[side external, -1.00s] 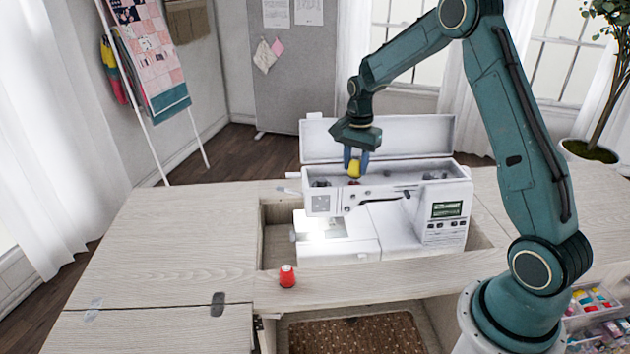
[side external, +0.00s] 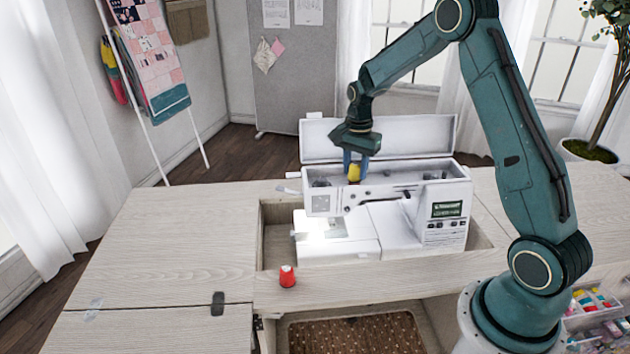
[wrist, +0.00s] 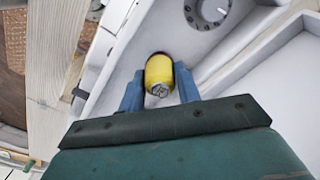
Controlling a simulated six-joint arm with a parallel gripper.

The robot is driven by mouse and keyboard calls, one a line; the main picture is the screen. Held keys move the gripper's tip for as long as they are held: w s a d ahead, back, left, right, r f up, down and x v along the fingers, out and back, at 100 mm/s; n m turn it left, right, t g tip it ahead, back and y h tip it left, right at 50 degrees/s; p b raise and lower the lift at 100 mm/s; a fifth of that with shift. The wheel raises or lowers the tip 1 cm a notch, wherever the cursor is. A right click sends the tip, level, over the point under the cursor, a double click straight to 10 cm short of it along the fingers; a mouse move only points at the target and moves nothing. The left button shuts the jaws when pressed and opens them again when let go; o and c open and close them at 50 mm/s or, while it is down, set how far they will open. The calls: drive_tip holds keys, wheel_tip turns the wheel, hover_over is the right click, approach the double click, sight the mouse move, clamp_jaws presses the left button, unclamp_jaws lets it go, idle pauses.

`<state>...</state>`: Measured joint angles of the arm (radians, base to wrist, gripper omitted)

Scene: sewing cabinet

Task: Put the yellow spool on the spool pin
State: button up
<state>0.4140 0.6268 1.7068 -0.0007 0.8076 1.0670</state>
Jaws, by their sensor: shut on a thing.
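The yellow spool (side external: 354,172) is between the blue fingers of my gripper (side external: 356,160), which is shut on it. The spool is low over the open top compartment of the white sewing machine (side external: 400,222). In the wrist view the spool (wrist: 159,74) sits between the fingertips (wrist: 160,82), with the white compartment around it. The spool pin cannot be made out; the spool and gripper may hide it. I cannot tell whether the spool touches anything below.
The machine's raised lid (side external: 385,138) stands just behind my gripper. A red spool (side external: 287,276) stands on the wooden cabinet top (side external: 170,235) in front of the machine. The cabinet top to the left is clear. A dial (wrist: 207,12) shows in the wrist view.

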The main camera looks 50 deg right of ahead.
drive_tip(key=o, duration=1)
drive_tip(key=shift+r, duration=0.15)
wheel_tip(320, 180, up, 14)
drive_tip(key=shift+f, duration=0.2)
idle(0.6)
